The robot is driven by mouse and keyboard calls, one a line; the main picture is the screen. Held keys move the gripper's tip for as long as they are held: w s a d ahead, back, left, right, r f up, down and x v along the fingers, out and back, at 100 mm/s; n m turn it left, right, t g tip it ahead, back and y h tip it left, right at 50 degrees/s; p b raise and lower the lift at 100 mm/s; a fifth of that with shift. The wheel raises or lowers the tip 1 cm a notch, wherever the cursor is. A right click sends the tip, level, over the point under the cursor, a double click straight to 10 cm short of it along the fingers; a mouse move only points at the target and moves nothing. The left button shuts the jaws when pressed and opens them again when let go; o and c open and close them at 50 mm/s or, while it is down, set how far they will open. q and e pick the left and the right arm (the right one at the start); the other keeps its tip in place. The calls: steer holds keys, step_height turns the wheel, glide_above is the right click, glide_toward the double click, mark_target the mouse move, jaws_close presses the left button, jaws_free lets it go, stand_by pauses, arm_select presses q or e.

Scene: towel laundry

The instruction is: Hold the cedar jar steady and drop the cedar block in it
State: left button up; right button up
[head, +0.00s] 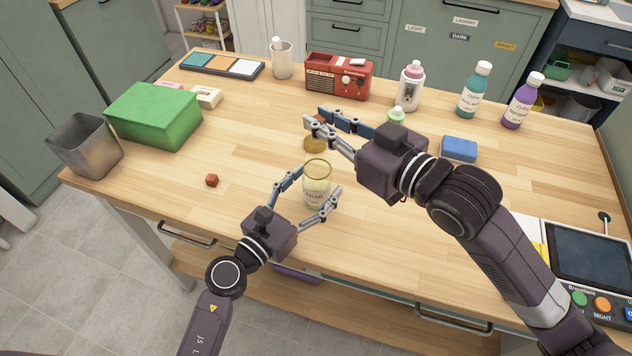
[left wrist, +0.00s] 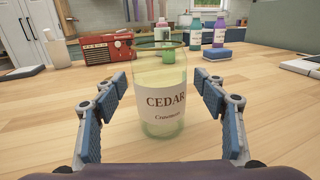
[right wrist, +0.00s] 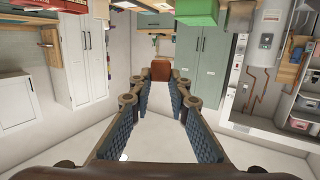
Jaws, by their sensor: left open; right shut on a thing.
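The cedar jar (head: 316,184) is a clear, open-topped glass with a pale label reading CEDAR. It stands upright on the table near the front edge. My left gripper (head: 318,179) is open with one finger on each side of the jar; the left wrist view shows the jar (left wrist: 160,95) between the fingers with gaps on both sides. My right gripper (head: 315,116) is shut on a reddish-brown cedar block (right wrist: 161,70), above and behind the jar. In the head view its fingers partly hide the block. Another small reddish-brown block (head: 211,180) lies on the table to the left.
A round tan disc (head: 315,145) lies behind the jar. A red radio (head: 338,76), several bottles and a blue sponge (head: 459,149) stand farther back and right. A green box (head: 155,114) and grey bin (head: 85,145) are at left. The table between bin and jar is mostly clear.

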arm_select(q)
steer(key=shift+w+d, duration=0.2)
steer(key=shift+w, duration=0.05)
steer(key=shift+c, duration=0.4)
